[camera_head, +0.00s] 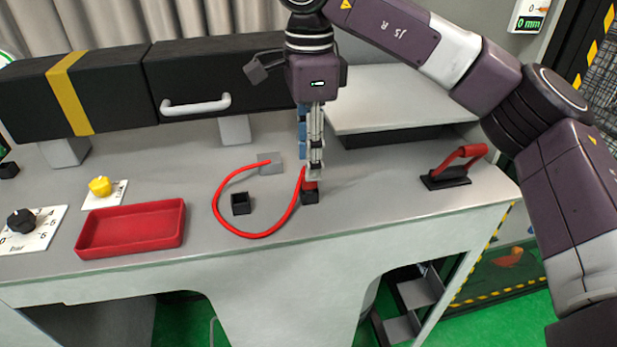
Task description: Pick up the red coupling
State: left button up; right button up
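The red coupling (311,186) is a small red piece at the end of a red cable (238,235). It stands upright at a small black socket (310,197) near the front edge of the grey worktop. My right gripper (313,176) points straight down over it, with its fingertips at the coupling's upper part. The fingers show close together, nearly edge-on, and hide the top of the coupling. I cannot tell whether they are shut on it or just around it. My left gripper is not in view.
A second, empty black socket (241,204) stands inside the cable loop. A red tray (131,246) and a yellow knob (100,186) are at left. A red-handled lever (458,168) is at right. A black drawer unit (215,75) with a white handle stands behind.

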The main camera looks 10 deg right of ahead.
aim_at(309, 185)
notch_tip(309, 185, down, 3)
jog(key=shift+r+p, duration=0.1)
jog(key=shift+p, duration=0.4)
jog(key=shift+f, duration=0.75)
jog(key=c, duration=1)
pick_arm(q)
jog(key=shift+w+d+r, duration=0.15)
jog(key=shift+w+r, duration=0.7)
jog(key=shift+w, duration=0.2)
pick_arm(e)
jog(key=shift+o, duration=0.2)
